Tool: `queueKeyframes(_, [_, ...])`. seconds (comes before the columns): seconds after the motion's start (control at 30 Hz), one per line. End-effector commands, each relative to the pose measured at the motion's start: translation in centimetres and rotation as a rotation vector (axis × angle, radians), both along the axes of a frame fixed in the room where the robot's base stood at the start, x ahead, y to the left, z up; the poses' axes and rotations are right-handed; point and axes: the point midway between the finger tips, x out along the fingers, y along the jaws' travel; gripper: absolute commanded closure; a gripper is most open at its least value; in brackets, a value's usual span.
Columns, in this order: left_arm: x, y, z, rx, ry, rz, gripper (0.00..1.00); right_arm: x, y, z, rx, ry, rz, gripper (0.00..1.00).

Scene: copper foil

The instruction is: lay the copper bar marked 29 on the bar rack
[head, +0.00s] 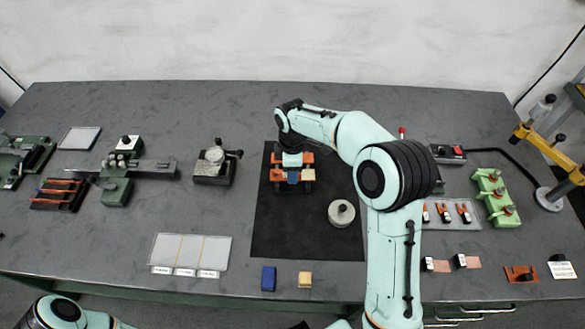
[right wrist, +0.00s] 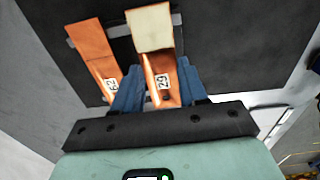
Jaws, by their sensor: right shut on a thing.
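The copper bar marked 29 (right wrist: 162,80) is between the blue fingers of my right gripper (right wrist: 158,92), with a cream block or wrap (right wrist: 150,27) at its far end. My right gripper also shows from above in the head view (head: 293,176), shut on the bar over the black mat. Another copper bar (right wrist: 92,48), its label reading like 62, lies to the left of it in the wrist view. A grey crosspiece (right wrist: 118,31) shows beside the bars; whether bar 29 touches it I cannot tell. A dark rack with several copper-coloured strips (head: 58,194) stands at the far left. My left gripper is out of view.
On the black mat (head: 275,235) a round grey weight (head: 341,213) stands right of my gripper. A green fixture (head: 495,197) stands at the right.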

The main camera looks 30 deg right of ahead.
Motion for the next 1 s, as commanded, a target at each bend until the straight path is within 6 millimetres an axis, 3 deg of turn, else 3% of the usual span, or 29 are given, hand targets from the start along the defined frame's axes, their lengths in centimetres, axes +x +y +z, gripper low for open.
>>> queueKeyframes(1.0, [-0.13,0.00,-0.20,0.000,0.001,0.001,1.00,0.01,0.02,-0.58,0.000,0.000,0.000,0.97])
